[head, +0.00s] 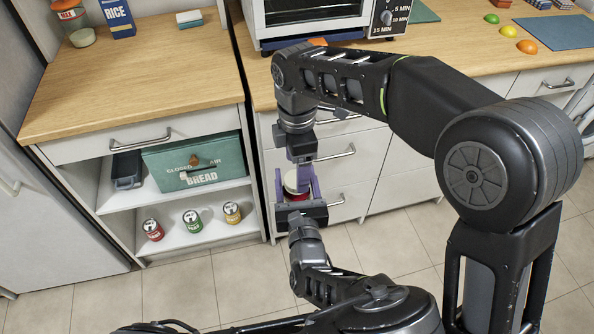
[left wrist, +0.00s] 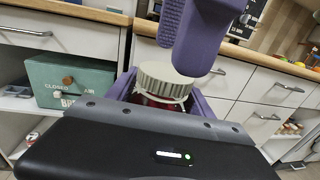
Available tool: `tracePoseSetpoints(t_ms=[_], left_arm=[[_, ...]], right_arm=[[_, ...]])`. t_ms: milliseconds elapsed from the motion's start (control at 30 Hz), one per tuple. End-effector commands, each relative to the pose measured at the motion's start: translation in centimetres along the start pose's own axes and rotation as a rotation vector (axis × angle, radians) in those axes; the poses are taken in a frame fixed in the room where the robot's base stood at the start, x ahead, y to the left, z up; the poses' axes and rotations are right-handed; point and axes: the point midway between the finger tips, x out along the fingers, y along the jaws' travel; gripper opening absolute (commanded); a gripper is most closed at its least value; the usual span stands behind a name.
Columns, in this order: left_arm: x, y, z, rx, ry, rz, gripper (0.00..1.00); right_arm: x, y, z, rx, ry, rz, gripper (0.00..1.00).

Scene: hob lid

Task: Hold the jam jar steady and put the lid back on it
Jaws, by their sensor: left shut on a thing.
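The jam jar (left wrist: 160,102) stands between the purple fingers of my left gripper (head: 297,188), which is shut on it and holds it up in front of the drawers. Red jam shows below the white ridged lid (left wrist: 168,80), which sits over the jar's mouth with a pale rim under it. Whether it is seated or threaded I cannot tell. My right gripper (left wrist: 190,55) reaches down from above, just over the lid. Its purple fingers are apart, and the nearer one covers part of the lid in the left wrist view.
The wooden counter (head: 130,85) and white drawers (head: 335,165) lie behind the grippers. A green bread box (head: 197,163) and several cans, one of them green (head: 192,221), stand on the open shelves at left. A toaster oven (head: 310,18) stands on the counter. Tiled floor is below.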

Motion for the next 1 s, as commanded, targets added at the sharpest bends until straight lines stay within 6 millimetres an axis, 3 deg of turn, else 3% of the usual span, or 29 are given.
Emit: tracePoseSetpoints(t_ms=[133,467,733,1000], left_arm=[[0.0,0.0,0.1,-0.001,-0.002,0.0,0.0],[0.0,0.0,0.1,-0.001,-0.002,0.0,0.0],[0.0,0.0,0.1,-0.001,-0.002,0.0,0.0],[0.0,0.0,0.1,-0.001,-0.002,0.0,0.0]], right_arm=[[-1.5,0.0,0.0,0.0,0.001,0.001,0.72],[-1.8,0.0,0.0,0.0,0.001,0.0,0.69],[-5.1,0.0,0.0,0.001,0.002,0.001,0.69],[-5.2,0.0,0.0,0.0,0.0,-0.001,0.69]])
